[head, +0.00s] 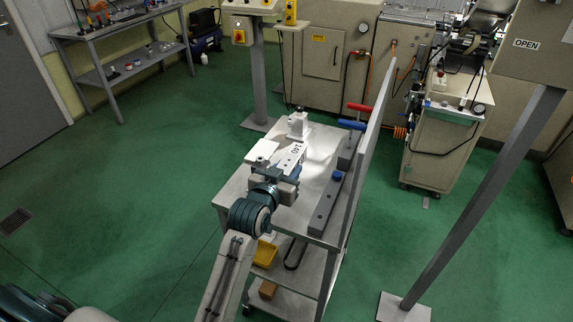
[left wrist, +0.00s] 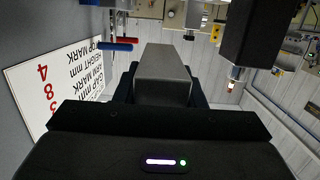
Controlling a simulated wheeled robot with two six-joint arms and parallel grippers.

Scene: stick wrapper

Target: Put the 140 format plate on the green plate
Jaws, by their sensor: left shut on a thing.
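The 140 format plate (head: 292,156) is a pale grey block marked "140", above the top of a grey cart in the head view. My left gripper (head: 283,174) is at its near end and shut on it. In the left wrist view the plate (left wrist: 164,72) shows as a plain grey block between the dark fingers of the left gripper (left wrist: 163,92). I cannot tell whether the plate touches the cart top. I cannot pick out a green plate in either view. My right gripper is not in view.
The cart top (head: 239,188) carries a white fixture (head: 298,122) behind the plate and a long grey bar (head: 326,206) with a blue knob at right. Red (head: 359,107) and blue (head: 351,125) handles and an upright panel (head: 369,150) border the right side. Green floor is clear at left.

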